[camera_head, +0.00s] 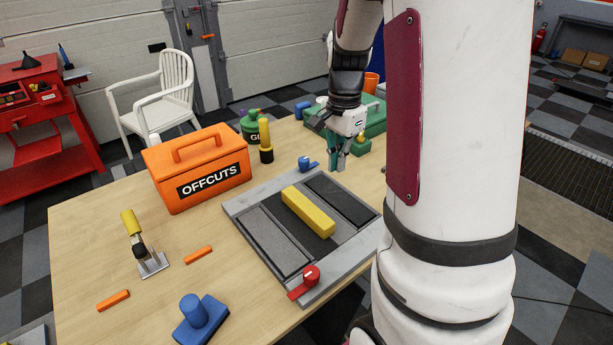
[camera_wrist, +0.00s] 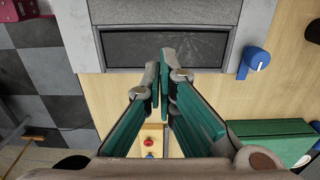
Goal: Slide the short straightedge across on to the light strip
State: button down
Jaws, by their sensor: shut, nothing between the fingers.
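A yellow bar (camera_head: 308,212), likely the short straightedge, lies on the grey-framed board (camera_head: 240,205) on the bench. It rests over the dark middle band of the board, between a grey panel (camera_head: 270,240) on the left and a dark panel (camera_head: 338,200) on the right. A lighter grey strip (camera_head: 343,236) runs between the bar and that dark panel. My gripper (camera_head: 338,167) is shut and empty beyond the board's far end, apart from the bar. In the wrist view my gripper (camera_wrist: 164,76) points at the board's rim and dark panel (camera_wrist: 180,46); the bar is not visible there.
A blue clamp (camera_head: 307,163) and a red clamp (camera_head: 307,280) sit at the board's edges. An orange OFFCUTS box (camera_head: 195,165) stands left; a green case (camera_head: 374,115) stands behind my gripper. A blue block tool (camera_head: 198,320) is in front. My arm hides the right side.

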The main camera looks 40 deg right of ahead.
aim_at(288, 230)
notch_tip(288, 230, down, 9)
jog(key=shift+s, duration=0.1)
jog(key=a, duration=0.3)
jog(key=shift+f+p, duration=0.2)
jog(key=shift+p, duration=0.15)
jog(key=shift+a, duration=0.55)
jog(key=shift+a, duration=0.1)
jog(key=a+p, duration=0.2)
jog(key=a, duration=0.8)
jog(key=shift+s+a+p, duration=0.2)
jog(key=shift+p, duration=0.15)
